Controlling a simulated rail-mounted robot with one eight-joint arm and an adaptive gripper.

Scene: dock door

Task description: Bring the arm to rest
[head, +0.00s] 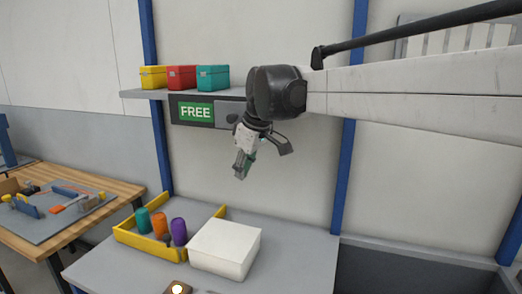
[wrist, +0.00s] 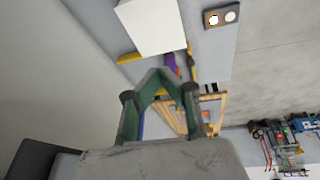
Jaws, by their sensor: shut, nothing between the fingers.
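My gripper (head: 241,172) hangs from the end of my arm, pointing down, in front of the wall and below the shelf in the head view. It is well above the grey table. In the wrist view its green-lined fingers (wrist: 160,75) meet at the tips, shut with nothing between them. My arm reaches in from the right of the head view. The gripper touches nothing that I can see.
A white box (head: 225,248) and a yellow tray (head: 130,240) with several coloured bottles stand on the table (head: 110,270). Yellow, red and teal boxes sit on the shelf (head: 140,94) above a green FREE sign (head: 195,112). A wooden workbench (head: 50,245) is at left.

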